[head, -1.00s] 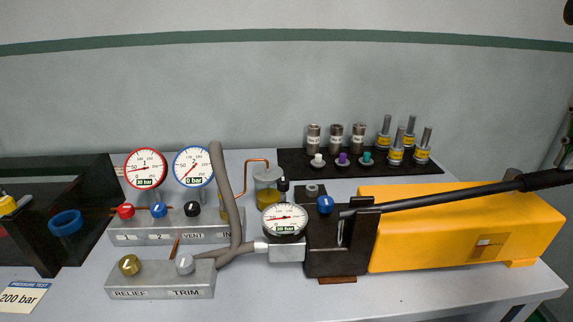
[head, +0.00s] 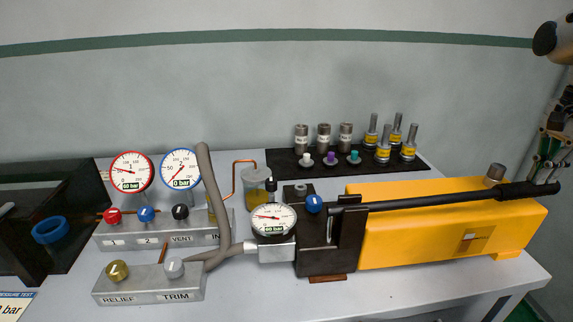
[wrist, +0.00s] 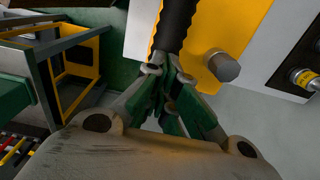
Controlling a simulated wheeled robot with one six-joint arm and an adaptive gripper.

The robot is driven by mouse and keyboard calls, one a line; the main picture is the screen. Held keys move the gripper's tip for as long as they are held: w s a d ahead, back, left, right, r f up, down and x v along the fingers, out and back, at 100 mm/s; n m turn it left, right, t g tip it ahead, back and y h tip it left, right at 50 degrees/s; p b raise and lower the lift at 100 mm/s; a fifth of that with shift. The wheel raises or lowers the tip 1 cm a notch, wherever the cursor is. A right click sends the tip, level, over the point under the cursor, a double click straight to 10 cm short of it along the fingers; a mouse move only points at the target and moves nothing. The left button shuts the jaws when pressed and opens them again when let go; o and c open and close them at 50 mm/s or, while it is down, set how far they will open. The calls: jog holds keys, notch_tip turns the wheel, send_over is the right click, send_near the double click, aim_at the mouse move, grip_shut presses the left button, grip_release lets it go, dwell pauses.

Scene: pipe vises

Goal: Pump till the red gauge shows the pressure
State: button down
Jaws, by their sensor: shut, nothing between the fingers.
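The red-rimmed gauge (head: 130,171) at the left reads 60 bar. The blue-rimmed gauge (head: 181,168) beside it reads 0 bar. The gauge (head: 273,218) on the hand pump reads 60 bar. The pump has a yellow tank (head: 400,245) and a long black lever (head: 430,201), tilted slightly up to the right. My gripper (head: 546,176) is at the lever's right end. In the wrist view my gripper (wrist: 168,82) is shut with nothing between its fingers, its tips close against the end of the lever's black grip (wrist: 175,25). I cannot tell whether they touch.
A valve block (head: 165,236) has red, blue and black knobs. A front block (head: 150,287) has RELIEF and TRIM knobs. A grey hose (head: 222,190) runs to the pump. Fittings stand on a black mat (head: 285,166) behind. A card (head: 14,308) at lower left is cut off.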

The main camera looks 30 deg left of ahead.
jog(key=shift+f, duration=0.8)
jog(key=shift+r, duration=0.1)
jog(key=r, duration=0.7)
jog(key=shift+s+a+r, duration=0.2)
jog(key=shift+a+r, duration=0.15)
notch_tip(320, 180, up, 7)
jog(key=s+a, duration=0.1)
jog(key=shift+a, duration=0.35)
jog(key=shift+w+d+f, duration=0.1)
jog(key=shift+d+f, duration=0.1)
jog(key=shift+f, duration=0.75)
jog(key=shift+w+d+f, duration=0.15)
jog(key=shift+d+f, duration=0.1)
jog(key=shift+f, duration=0.7)
jog(key=shift+w+d+f, duration=0.1)
jog(key=shift+d+f, duration=0.1)
jog(key=shift+f, duration=0.85)
